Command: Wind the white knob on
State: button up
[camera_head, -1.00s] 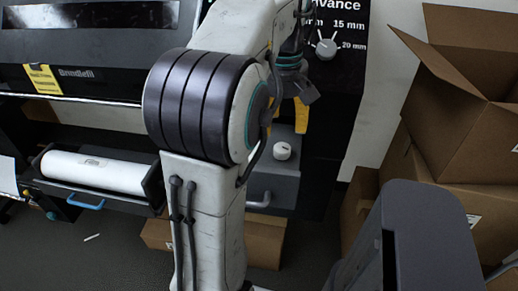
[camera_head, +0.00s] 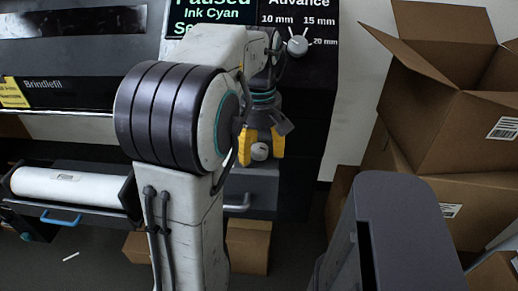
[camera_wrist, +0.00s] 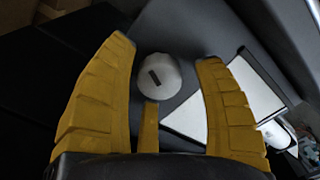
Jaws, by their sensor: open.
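A small round white knob (camera_head: 259,151) sits on top of the dark grey unit at the front of the printer. In the wrist view the knob (camera_wrist: 158,77) shows a dark index bar across its face. My gripper (camera_head: 262,146) is open, with one yellow finger on each side of the knob; I cannot tell whether either touches it. In the wrist view the gripper (camera_wrist: 166,56) has a clear gap beside the knob on both sides. A pale dial (camera_head: 298,46) with millimetre marks is on the black panel above, under the word Advance.
A display (camera_head: 205,14) reads Paused, Ink Cyan. A white roll (camera_head: 65,186) lies in an open tray with a blue handle (camera_head: 62,218) at left. Cardboard boxes (camera_head: 430,110) are stacked at right, and more lie under the printer.

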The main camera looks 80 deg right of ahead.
jog(key=shift+c, duration=0.3)
jog(key=c, duration=1.1)
jog(key=shift+c, duration=0.2)
jog(key=shift+m, duration=0.3)
jog(key=shift+m+p, duration=0.5)
jog(key=shift+m, duration=0.4)
jog(key=shift+m+p, duration=0.45)
jog(key=shift+m, duration=1.15)
jog(key=shift+f, duration=0.1)
